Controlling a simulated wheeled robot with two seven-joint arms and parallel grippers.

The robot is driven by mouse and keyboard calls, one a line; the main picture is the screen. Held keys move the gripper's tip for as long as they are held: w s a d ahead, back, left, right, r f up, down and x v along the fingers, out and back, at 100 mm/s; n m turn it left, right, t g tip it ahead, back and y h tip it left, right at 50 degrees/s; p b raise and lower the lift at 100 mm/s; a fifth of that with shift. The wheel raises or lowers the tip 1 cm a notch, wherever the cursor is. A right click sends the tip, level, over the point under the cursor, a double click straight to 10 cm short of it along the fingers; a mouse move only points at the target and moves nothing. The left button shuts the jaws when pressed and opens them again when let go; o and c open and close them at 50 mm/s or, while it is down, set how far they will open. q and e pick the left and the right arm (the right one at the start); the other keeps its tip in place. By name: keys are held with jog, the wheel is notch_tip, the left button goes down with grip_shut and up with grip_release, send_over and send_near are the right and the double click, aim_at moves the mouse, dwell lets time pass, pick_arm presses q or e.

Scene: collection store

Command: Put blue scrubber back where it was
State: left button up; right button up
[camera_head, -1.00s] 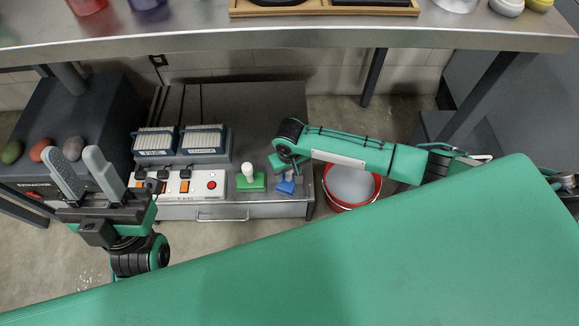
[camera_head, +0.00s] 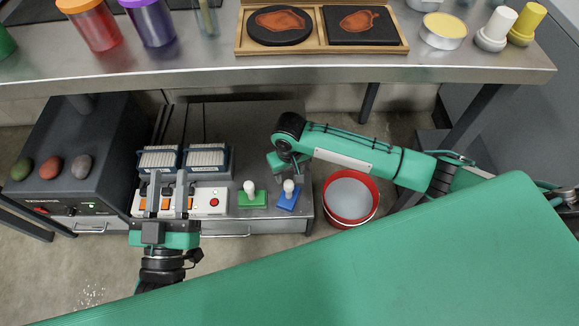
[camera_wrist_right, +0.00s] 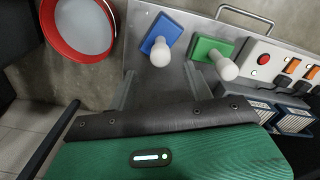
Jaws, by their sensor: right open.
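The blue scrubber (camera_head: 287,203), a blue block with a white knob, stands knob up on the low grey cabinet top (camera_head: 262,160). The green scrubber (camera_head: 253,201) stands just left of it. In the right wrist view the blue scrubber (camera_wrist_right: 156,27) lies beyond the finger gap, apart from the fingers. My right gripper (camera_wrist_right: 162,72) is open and empty; in the head view its fingers are mostly hidden by its arm. My left gripper (camera_head: 168,182) is open and empty, over the white switch panel (camera_head: 212,202).
A red bucket (camera_head: 351,198) stands on the floor right of the cabinet. Two slotted racks (camera_head: 204,160) stand behind the switch panel. A dark box (camera_head: 85,160) with three egg-shaped stones is at left. A metal shelf (camera_head: 330,66) with jars and a wooden tray (camera_head: 322,46) spans above.

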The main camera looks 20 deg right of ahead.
jog(key=shift+r, duration=0.6)
jog(key=shift+s+a, duration=0.15)
jog(key=shift+a, duration=0.15)
jog(key=s+a+r+n+t+y, duration=0.1)
jog(key=s+a+n+t+y, duration=0.25)
jog(key=a, duration=0.75)
jog(key=s+a+r+m+t+y, duration=0.1)
jog(key=s+a+r+t+y, duration=0.1)
jog(key=a+r+t+y, duration=0.35)
pick_arm(q)
jog(key=shift+s+d+f+g, duration=0.15)
jog(key=shift+f+g, duration=0.15)
jog(key=shift+f, duration=0.2)
jog(key=shift+w+d+f+g, duration=0.15)
jog(key=shift+f+g, duration=0.15)
jog(key=shift+f, duration=0.2)
pick_arm(e)
jog(key=s+d+r+t+h, duration=0.1)
jog(key=s+d+r+t, duration=0.1)
jog(key=d+r+t, duration=0.3)
jog(key=s+d+r+m+t+h, duration=0.1)
jog(key=s+d+r+t, duration=0.2)
jog(key=r, duration=1)
jog(key=d+t, duration=0.2)
jog(key=d, duration=0.3)
jog(key=shift+s+r+t, duration=0.15)
jog(key=shift+s+t, duration=0.15)
jog(key=shift+s, duration=0.05)
